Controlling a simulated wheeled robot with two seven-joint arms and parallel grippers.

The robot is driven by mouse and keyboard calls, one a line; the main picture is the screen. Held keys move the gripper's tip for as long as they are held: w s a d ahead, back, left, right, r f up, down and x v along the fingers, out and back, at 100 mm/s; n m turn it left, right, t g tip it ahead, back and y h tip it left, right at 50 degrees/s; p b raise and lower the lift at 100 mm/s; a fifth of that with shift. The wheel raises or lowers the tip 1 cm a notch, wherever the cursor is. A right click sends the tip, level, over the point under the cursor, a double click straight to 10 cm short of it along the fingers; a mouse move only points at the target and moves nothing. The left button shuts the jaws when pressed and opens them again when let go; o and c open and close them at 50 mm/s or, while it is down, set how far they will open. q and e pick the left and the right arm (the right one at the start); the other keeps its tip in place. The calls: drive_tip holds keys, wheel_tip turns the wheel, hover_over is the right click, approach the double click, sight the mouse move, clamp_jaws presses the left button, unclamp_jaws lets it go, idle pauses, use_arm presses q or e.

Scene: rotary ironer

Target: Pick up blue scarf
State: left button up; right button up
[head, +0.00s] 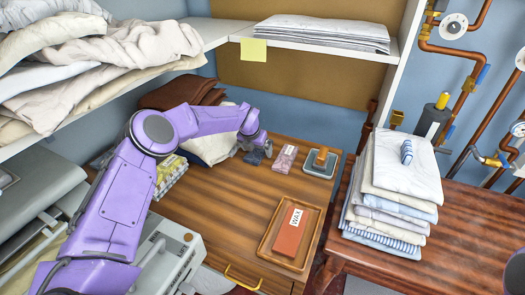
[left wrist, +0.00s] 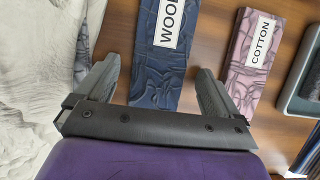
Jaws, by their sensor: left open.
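The blue scarf (left wrist: 168,70) is a dark navy folded strip with a white WOOL label, lying on the wooden table top. In the left wrist view it lies between the spread fingers of my left gripper (left wrist: 158,75), its near end passing behind the gripper body. I cannot tell whether the fingers touch it. In the head view my left gripper (head: 256,150) points down at the back of the table, and the scarf is mostly hidden by it. My right gripper is not clearly in view.
A pink COTTON-labelled cloth (head: 285,158) lies just right of the scarf. A grey pad with a wooden-handled tool (head: 321,160) stands farther right. Pale cloth (head: 210,148) lies close on the left. A WAX block (head: 289,233) sits in a tray nearer the front. A shelf (head: 220,30) hangs above.

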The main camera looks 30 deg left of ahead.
use_arm(q)
drive_tip(key=c, duration=1.1)
drive_tip(key=shift+r, duration=0.1)
